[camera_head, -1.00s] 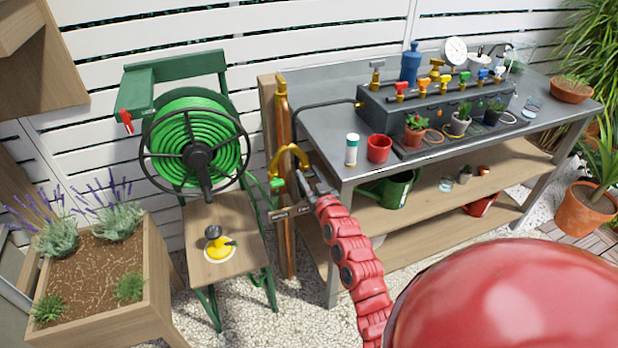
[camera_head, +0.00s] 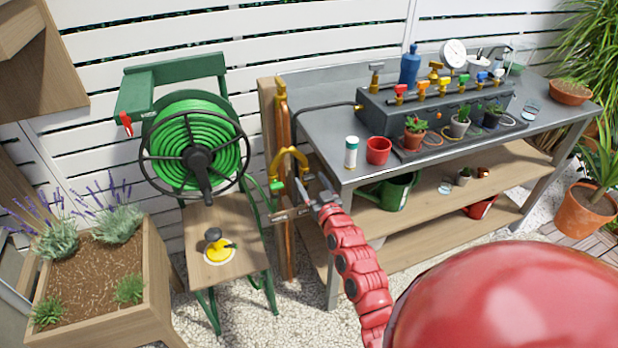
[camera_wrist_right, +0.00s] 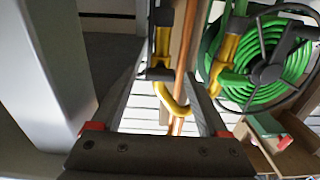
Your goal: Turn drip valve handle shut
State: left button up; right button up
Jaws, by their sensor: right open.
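A yellow forked tap (camera_head: 290,155) stands on a copper pipe left of the steel bench. Its left branch carries a green fitting (camera_head: 277,187). The right branch ends close to my right gripper (camera_head: 303,188), so its handle is mostly hidden in the head view. In the right wrist view, my right gripper (camera_wrist_right: 167,68) is open, with the yellow pipe (camera_wrist_right: 172,98) and a dark fitting (camera_wrist_right: 160,72) showing between and beyond its fingers. I cannot tell whether a finger touches the handle. My left gripper is out of view.
Two small tags (camera_head: 280,216) hang below the tap. A green hose reel (camera_head: 190,150) stands to the left. The bench (camera_head: 330,135) is close on the right, with a red pot (camera_head: 378,150) and a manifold of coloured valves (camera_head: 435,108).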

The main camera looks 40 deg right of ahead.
jog(key=v, duration=1.5)
jog(key=shift+s, duration=0.15)
